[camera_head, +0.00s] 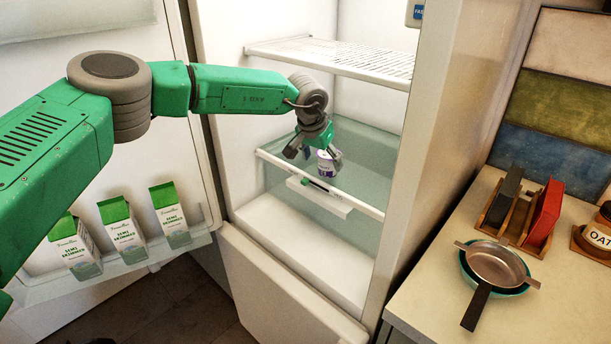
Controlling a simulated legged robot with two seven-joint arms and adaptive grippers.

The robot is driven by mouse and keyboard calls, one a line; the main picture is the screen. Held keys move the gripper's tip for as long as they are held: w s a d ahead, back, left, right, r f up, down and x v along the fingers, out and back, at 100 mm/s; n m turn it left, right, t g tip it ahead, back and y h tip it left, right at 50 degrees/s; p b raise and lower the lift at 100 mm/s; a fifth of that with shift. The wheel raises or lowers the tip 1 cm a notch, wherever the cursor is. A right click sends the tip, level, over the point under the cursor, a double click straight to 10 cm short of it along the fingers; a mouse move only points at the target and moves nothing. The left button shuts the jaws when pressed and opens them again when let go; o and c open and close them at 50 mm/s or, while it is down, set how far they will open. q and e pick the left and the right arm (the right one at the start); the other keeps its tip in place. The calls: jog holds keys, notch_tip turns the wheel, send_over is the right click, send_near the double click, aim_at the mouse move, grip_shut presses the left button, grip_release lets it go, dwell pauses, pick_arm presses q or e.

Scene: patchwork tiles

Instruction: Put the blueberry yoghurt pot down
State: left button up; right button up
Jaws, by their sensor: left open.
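The blueberry yoghurt pot (327,164) is a small white and purple pot. It appears to stand upright on the glass shelf (366,146) inside the open fridge, near the shelf's front edge. My left gripper (318,160) reaches in from the left, with its fingers open on either side of the pot. Part of the pot is hidden by the gripper, and I cannot tell whether a finger touches it. My right gripper is not in view.
A wire shelf (345,58) is above my left gripper. Several milk cartons (123,231) stand in the door rack. A counter (425,300) at the right holds a pan (494,266), a rack with red and dark blocks (541,214), and a jar (596,237).

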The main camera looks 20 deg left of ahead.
pick_arm(q)
jog(key=s+a, duration=0.1)
jog(key=s, duration=0.7)
jog(key=shift+s+a+b, duration=0.3)
jog(key=shift+s, duration=0.05)
jog(key=shift+f, duration=0.1)
jog(key=s+d+f+y, duration=0.1)
jog(key=s+d+f, duration=0.1)
jog(key=s+f, duration=0.7)
jog(key=s+d+f+y, duration=0.1)
jog(key=s+d+f, duration=0.2)
jog(key=s+f, duration=0.6)
jog(key=s+a+f+g, duration=0.1)
jog(key=s+a, duration=0.1)
jog(key=s, duration=0.6)
jog(key=s+a+f+n+g, duration=0.1)
jog(key=s+a+f, duration=0.1)
jog(key=s, duration=0.6)
jog(key=s+a+f+g+h, duration=0.1)
jog(key=s+a+f+g, duration=0.1)
jog(key=s, duration=0.6)
jog(key=shift+s+a+n, duration=0.25)
jog(key=shift+a+n, duration=0.05)
jog(key=shift+a, duration=0.6)
